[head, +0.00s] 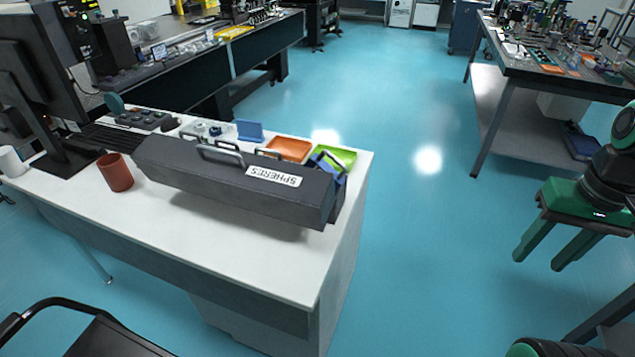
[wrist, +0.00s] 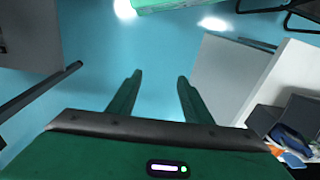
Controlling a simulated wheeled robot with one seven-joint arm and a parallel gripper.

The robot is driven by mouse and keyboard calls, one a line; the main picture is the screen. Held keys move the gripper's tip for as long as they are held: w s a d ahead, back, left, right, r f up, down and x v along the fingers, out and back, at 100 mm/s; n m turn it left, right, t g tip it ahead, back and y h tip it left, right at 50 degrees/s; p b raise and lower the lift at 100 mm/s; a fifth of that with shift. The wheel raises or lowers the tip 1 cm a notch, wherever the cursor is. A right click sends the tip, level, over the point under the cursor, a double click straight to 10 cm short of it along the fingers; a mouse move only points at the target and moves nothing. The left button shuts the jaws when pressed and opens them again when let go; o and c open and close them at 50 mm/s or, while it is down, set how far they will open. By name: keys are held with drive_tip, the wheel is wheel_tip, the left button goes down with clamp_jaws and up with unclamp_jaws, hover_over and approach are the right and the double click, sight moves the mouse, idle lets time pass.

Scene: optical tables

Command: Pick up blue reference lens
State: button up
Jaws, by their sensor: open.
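I cannot make out the blue reference lens for certain. A small blue object (head: 328,162) shows behind the right end of the long dark box on the white desk, partly hidden by it. A blue object also shows at the right edge of the wrist view (wrist: 289,139). My gripper (head: 540,262) is at the right of the head view, over open floor and well apart from the desk. Its two green fingers are spread and empty; they also show apart in the wrist view (wrist: 158,76).
The white desk (head: 215,245) carries a long dark box labelled SPHERES (head: 230,172), a red-brown cup (head: 116,173), an orange tray (head: 288,149), a green tray (head: 342,153) and a monitor (head: 40,75). An optical table (head: 510,65) stands at the upper right. Blue floor between is clear.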

drive_tip(key=w+a+f+n+t+y, duration=0.1)
drive_tip(key=w+a+f+n, duration=0.1)
drive_tip(key=w+a+n, duration=0.3)
drive_tip(key=w+a+f+n+t+y, duration=0.1)
drive_tip(key=w+a+f+n, duration=0.15)
drive_tip(key=w, duration=0.45)
drive_tip(key=n+t+y, duration=0.3)
drive_tip(key=n+y, duration=0.5)
drive_tip(key=y, duration=0.2)
approach(322, 163)
drive_tip(key=f, duration=0.1)
drive_tip(key=x, duration=0.5)
drive_tip(key=shift+w+a+r, duration=0.1)
drive_tip(key=shift+w+r, duration=0.05)
drive_tip(key=shift+w, duration=0.2)
drive_tip(key=shift+s+x, duration=0.15)
drive_tip(key=shift+x, duration=1.45)
drive_tip(key=shift+s+x, duration=0.1)
drive_tip(key=shift+x, duration=1.45)
drive_tip(key=shift+a+r, duration=0.15)
drive_tip(key=shift+c, duration=0.3)
clamp_jaws()
